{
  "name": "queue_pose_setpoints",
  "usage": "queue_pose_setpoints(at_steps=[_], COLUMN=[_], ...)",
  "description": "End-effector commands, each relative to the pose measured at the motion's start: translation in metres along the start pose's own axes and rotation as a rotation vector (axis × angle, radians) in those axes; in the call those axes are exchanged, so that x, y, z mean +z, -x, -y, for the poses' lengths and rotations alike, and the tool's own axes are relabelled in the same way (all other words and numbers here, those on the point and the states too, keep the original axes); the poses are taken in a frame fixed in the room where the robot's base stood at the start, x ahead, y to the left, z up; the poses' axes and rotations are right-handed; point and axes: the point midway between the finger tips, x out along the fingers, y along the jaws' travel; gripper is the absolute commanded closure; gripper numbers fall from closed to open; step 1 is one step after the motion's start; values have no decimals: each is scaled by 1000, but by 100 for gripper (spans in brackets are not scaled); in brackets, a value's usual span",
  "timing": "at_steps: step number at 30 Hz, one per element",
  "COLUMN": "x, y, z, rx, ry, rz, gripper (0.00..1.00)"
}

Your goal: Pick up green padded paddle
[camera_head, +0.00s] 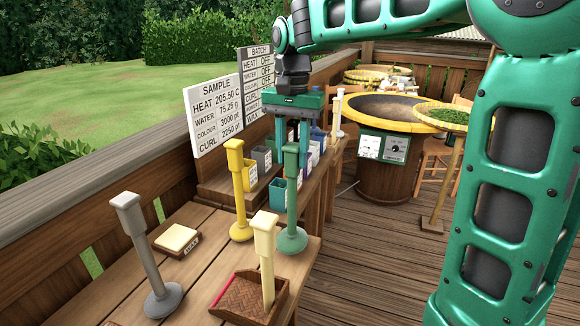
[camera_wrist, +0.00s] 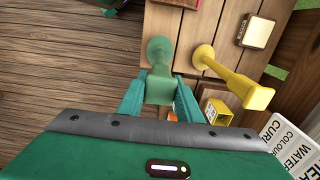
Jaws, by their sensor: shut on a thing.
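The green padded paddle (camera_head: 291,200) is upright near the right edge of the wooden table, with its round base (camera_head: 292,240) down. I cannot tell whether the base touches the tabletop. My gripper (camera_head: 291,146) is above it, with its fingers closed on both sides of the block-shaped top. In the wrist view, the paddle's top (camera_wrist: 159,88) sits between the two fingers of my gripper (camera_wrist: 159,100), and its base (camera_wrist: 158,50) shows beyond. The fingers hide part of the top's sides.
A yellow paddle (camera_head: 240,190) stands close to the left. Small bins (camera_head: 276,194) stand behind. A large pan (camera_head: 390,112) is at the back right; open deck lies right.

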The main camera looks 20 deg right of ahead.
Motion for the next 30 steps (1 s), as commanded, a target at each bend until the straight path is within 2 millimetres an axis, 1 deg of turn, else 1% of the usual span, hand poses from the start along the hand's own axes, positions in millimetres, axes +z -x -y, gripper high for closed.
queue_pose_setpoints(at_steps=[1, 8, 16, 21, 27, 30], x=[0, 0, 22, 46, 80, 93], y=[6, 25, 38, 52, 74, 82], z=[0, 0, 7, 14, 25, 29], rx=[-2, -2, -2, -2, -2, -1], ry=[0, 0, 2, 3, 5, 4], rz=[-2, -2, -2, -2, -2, -2], gripper=[100, 100, 100, 100, 100, 100])
